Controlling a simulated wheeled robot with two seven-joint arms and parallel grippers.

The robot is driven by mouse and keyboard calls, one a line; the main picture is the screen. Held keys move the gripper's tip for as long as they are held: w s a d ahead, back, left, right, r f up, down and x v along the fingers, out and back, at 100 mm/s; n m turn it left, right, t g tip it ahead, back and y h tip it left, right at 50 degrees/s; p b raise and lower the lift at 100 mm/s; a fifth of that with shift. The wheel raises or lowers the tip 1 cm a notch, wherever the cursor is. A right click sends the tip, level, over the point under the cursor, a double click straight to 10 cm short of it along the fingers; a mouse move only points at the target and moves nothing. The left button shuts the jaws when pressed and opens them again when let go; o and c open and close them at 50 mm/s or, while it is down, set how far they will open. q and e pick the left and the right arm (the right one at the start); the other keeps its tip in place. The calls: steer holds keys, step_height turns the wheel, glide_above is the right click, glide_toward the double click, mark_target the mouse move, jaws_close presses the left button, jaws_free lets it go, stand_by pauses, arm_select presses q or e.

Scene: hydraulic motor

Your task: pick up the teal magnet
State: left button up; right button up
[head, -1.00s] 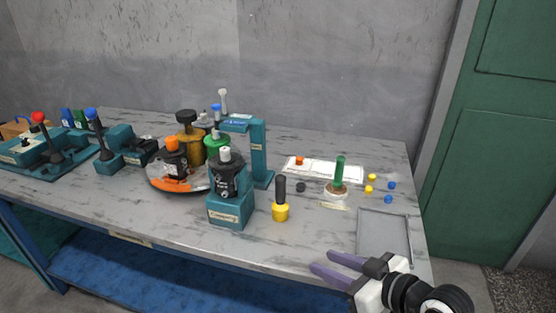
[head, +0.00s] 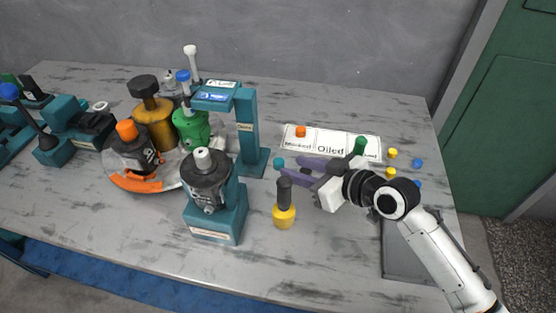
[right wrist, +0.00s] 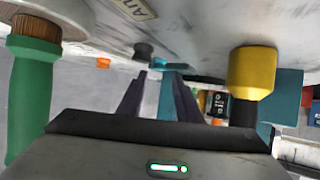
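The teal magnet (head: 279,162) is a small round piece on the table, right of the foot of the teal stand. In the head view it lies by the fingertips of my right gripper (head: 288,167). The right gripper's two purple fingers are apart, low over the table, with nothing seen held. In the right wrist view a small teal piece (right wrist: 158,62) shows just beyond the gap between the fingertips (right wrist: 154,76); I cannot tell whether they touch it. My left gripper is not in view.
A yellow-based tool with a black handle (head: 284,205) stands close in front of the fingers. The teal stand (head: 248,135) rises to the left. A labelled white card (head: 331,147) with an orange piece (head: 300,132) lies behind. A grey tray (head: 405,255) is at the right.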

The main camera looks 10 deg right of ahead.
mark_target(281, 162)
steer(key=x, duration=0.6)
steer(key=shift+d, duration=0.2)
steer(key=c, duration=0.8)
